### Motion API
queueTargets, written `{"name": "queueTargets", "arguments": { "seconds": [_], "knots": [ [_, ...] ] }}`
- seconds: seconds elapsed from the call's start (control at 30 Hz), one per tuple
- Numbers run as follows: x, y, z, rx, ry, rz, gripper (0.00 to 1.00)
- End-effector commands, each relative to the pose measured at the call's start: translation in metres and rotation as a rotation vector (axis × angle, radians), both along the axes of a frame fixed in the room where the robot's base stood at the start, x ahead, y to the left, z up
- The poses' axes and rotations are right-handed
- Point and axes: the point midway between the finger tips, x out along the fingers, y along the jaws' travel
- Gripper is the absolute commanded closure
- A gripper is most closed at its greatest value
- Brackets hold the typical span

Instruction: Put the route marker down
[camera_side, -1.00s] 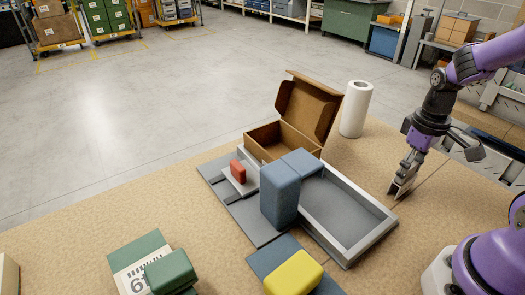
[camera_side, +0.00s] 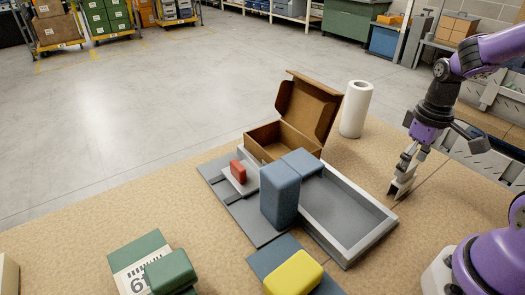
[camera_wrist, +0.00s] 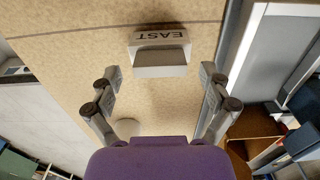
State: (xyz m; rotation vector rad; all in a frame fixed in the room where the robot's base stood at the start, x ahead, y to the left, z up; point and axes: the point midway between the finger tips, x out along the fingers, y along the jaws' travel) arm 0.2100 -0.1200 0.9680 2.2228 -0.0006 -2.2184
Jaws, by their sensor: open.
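The route marker is a small pale grey block with a sloped face lettered EAST (camera_wrist: 160,52). It stands upright on the tan work surface, and in the side view the marker (camera_side: 401,187) is just right of the grey tray. My gripper (camera_side: 409,160) is just above the marker in the side view. In the wrist view my gripper (camera_wrist: 160,80) has its fingers spread wide, with clear gaps on both sides of the marker. Nothing is held.
The grey-rimmed tray (camera_side: 378,229) lies left of the marker. A yellow block (camera_side: 294,272) is in front. The surface right of the marker is clear.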

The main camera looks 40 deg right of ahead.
Motion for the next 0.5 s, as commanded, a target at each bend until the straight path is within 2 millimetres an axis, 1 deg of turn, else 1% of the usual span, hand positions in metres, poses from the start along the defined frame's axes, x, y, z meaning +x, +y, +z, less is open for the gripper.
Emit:
{"name": "queueTargets", "arguments": {
  "seconds": [0.1, 0.3, 0.4, 0.5],
  "knots": [
    [0.001, -0.001, 0.028, -0.005, -0.009, 0.000, 0.08],
    [0.001, 0.000, 0.073, -0.004, -0.007, 0.000, 0.08],
    [0.000, 0.000, 0.090, -0.003, -0.004, 0.000, 0.08],
    [0.000, 0.000, 0.100, -0.002, -0.003, 0.001, 0.08]
  ]
}}
